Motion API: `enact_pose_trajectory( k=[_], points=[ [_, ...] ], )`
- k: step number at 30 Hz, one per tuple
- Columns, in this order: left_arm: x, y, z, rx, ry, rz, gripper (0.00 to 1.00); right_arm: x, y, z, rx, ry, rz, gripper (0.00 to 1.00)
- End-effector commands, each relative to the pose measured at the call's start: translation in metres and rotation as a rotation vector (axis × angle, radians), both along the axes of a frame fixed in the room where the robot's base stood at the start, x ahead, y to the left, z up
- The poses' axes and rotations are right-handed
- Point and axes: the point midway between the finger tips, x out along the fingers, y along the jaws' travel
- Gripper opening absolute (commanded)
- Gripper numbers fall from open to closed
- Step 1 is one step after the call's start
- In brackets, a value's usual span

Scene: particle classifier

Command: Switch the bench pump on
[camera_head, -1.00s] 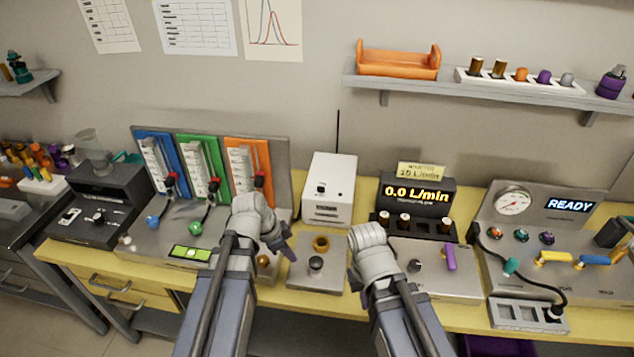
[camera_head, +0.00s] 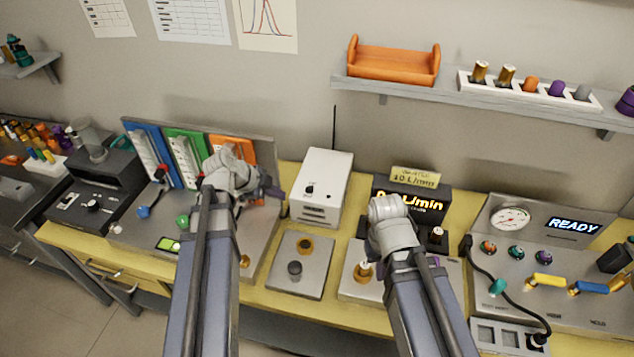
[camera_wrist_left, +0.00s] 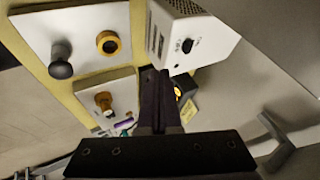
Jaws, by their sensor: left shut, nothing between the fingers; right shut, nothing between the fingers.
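A white box (camera_head: 321,187) with a black control (camera_head: 310,190) on its front panel stands at the back of the bench; I cannot read a label naming it the pump. My left gripper (camera_head: 275,191) is shut and empty, just left of this box, its fingers pointing right. In the left wrist view the shut fingers (camera_wrist_left: 153,75) reach close to the lower left of the box (camera_wrist_left: 198,35), and the black control (camera_wrist_left: 187,46) is visible; contact is unclear. My right gripper (camera_head: 391,215) is in front of the flow display (camera_head: 425,203), its fingers hidden behind the wrist.
A grey plate (camera_head: 301,264) with a dark knob and a brass ring lies in front of the box. Blue, green and orange flow panels (camera_head: 187,155) stand left. A gauge console (camera_head: 560,255) reading READY is at right. A thin antenna (camera_head: 334,130) rises behind the box.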

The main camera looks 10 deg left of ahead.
Motion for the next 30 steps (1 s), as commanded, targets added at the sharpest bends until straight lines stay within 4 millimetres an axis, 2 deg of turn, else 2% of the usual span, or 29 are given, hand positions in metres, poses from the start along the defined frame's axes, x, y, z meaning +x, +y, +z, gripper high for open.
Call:
enact_pose_trajectory(
  k=[16,20,30],
  points=[
    [0.002,0.000,-0.003,0.001,-0.005,-0.003,0.00,0.000,0.000,-0.003,0.000,0.000,0.000,0.00],
    [0.008,-0.005,-0.016,0.002,-0.005,-0.005,0.00,0.000,0.000,-0.016,0.000,0.000,0.000,0.00],
    [0.035,-0.028,-0.065,0.001,-0.005,-0.006,0.00,0.000,0.000,-0.065,0.000,0.000,-0.001,0.00]
  ],
)
